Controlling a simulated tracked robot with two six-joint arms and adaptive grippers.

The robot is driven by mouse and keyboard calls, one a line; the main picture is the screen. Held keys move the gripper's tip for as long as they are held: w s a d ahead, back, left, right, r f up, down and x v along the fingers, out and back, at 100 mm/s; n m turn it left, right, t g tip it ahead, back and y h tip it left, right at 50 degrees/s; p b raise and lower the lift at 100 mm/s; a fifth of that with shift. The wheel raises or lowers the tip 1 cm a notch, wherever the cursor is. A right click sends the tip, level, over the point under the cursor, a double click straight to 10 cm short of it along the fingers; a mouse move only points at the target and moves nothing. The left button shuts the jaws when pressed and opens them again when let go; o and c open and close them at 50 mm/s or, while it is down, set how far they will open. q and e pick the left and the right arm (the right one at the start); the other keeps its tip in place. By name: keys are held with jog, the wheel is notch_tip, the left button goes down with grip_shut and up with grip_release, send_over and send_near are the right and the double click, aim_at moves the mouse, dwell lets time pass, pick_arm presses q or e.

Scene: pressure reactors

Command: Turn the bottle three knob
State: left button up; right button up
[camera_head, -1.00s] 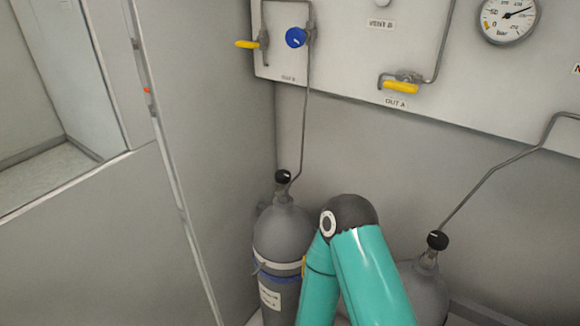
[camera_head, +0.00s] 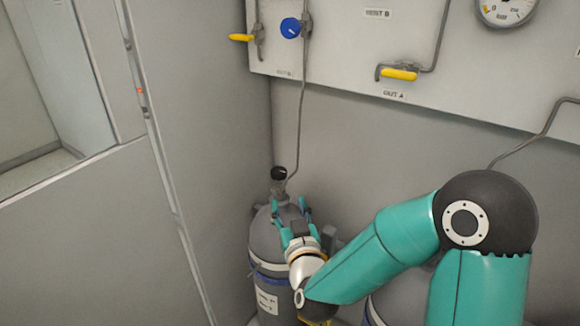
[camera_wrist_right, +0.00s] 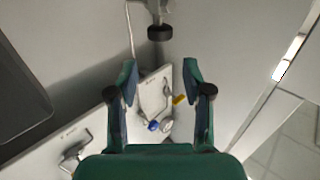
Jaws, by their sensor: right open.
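A grey gas bottle (camera_head: 262,240) with a black knob (camera_head: 279,173) on its valve stands in the corner at lower middle of the head view. Its label is too small to read, so I cannot tell its number. My right gripper (camera_head: 291,212) is in front of the bottle's shoulder, below the knob, with its fingers spread and pointing up. In the right wrist view the open gripper (camera_wrist_right: 160,78) has nothing between its fingers. The black knob (camera_wrist_right: 160,33) shows beyond the fingertips, roughly centred between them and apart from them. My left gripper is not in view.
A second grey bottle (camera_head: 398,300) is mostly hidden behind my right arm. A thin pipe (camera_head: 302,110) rises from the first bottle's valve to the wall panel (camera_head: 340,55), which carries a blue knob (camera_head: 290,27) and yellow handles (camera_head: 398,74). A grey wall (camera_head: 195,120) stands close on the left.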

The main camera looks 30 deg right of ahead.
aim_at(277, 168)
jog(key=p+x, duration=0.5)
jog(key=x, duration=1)
jog(key=shift+r, duration=0.2)
jog(key=shift+p+x, duration=0.35)
jog(key=shift+x, duration=0.45)
jog(key=shift+f, duration=0.15)
jog(key=c, duration=0.9)
jog(key=shift+w+f, duration=0.1)
grip_shut()
jog(key=shift+a, duration=0.1)
